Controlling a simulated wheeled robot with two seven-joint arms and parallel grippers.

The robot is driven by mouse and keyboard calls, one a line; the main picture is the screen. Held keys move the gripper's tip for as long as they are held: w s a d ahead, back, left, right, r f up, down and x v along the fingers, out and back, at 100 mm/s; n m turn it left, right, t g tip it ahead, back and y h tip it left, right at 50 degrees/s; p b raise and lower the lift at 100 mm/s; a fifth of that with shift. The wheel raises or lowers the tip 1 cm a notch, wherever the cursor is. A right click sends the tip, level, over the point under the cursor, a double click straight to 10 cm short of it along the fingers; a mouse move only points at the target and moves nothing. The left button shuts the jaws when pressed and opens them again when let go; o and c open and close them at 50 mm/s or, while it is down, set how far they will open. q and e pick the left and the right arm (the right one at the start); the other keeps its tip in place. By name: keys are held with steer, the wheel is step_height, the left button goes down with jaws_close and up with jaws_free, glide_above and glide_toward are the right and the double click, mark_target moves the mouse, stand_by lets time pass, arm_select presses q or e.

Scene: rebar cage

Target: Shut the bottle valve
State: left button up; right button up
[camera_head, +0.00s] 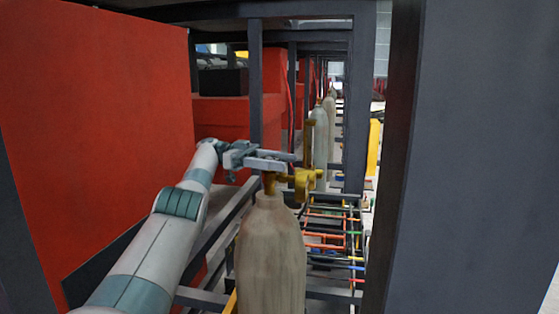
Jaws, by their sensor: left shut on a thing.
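A tall grey-beige gas bottle (270,255) stands upright in the middle of the head view. Its brass valve (304,182) sits on top, with a yellow body sticking out to the right. My left gripper (272,162) reaches in from the left and is shut at the top of the valve, just above the bottle's neck. Its fingers hide the upper part of the valve, so the exact hold on the knob is not clear. My right gripper is not in view.
A large red panel (100,105) fills the left side, and a dark post (475,150) the right. Behind the bottle are more bottles (320,140) and a rebar cage (333,235) with coloured bars. A dark upright (256,85) stands behind my gripper.

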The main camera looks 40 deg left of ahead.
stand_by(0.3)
arm_select(q)
steer(key=o, duration=1)
steer(key=shift+o, duration=0.2)
